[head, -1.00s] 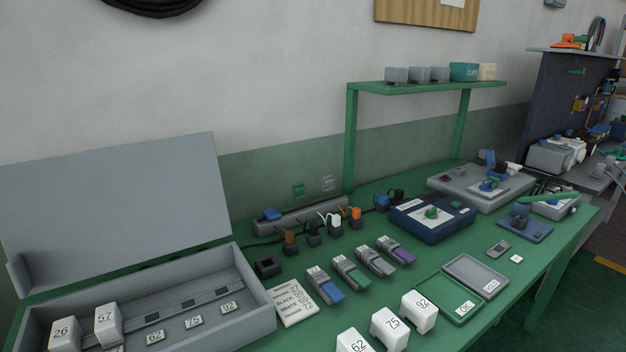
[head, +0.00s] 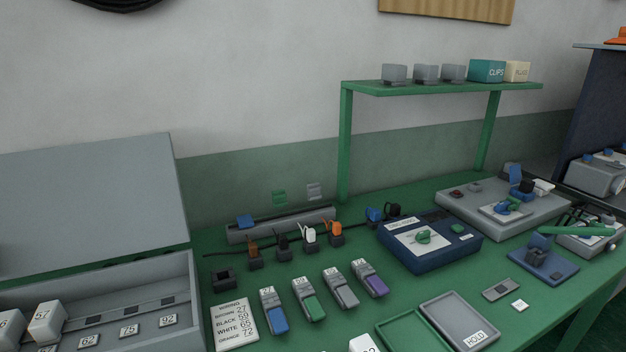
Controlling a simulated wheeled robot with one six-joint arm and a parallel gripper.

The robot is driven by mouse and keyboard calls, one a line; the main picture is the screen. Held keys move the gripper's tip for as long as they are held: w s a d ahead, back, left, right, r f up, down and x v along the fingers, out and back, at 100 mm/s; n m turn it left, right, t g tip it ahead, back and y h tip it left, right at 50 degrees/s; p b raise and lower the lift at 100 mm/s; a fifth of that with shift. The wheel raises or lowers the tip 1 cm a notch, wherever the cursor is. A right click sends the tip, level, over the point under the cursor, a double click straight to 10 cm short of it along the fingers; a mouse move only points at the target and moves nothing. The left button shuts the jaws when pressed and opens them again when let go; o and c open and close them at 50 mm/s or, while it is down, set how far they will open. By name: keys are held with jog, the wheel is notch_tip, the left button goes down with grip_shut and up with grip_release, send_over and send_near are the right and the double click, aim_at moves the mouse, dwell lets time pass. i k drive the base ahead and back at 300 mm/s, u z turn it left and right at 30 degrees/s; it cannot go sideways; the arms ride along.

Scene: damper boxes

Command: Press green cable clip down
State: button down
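A small green piece (head: 279,198), which may be the green cable clip, is on the wall just above the grey trunking (head: 280,224). A similar grey piece (head: 314,191) is to its right. They are too small to tell whether either is raised or pressed down. A blue lever-like piece (head: 245,221) sits at the left end of the trunking. A teal box marked CLIPS (head: 487,71) is on the green shelf. My gripper is not in view.
Brown, black, white and orange plugs (head: 308,236) stand before the trunking. Several labelled connectors (head: 308,300) lie nearer, beside a wiring card (head: 233,325). An open grey box (head: 190,290) is at left; a blue unit (head: 440,255) is at right. The shelf (head: 440,88) overhangs the back.

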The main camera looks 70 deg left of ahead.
aim_at(279, 197)
jog(key=i, duration=1.35)
jog(key=u, duration=3.15)
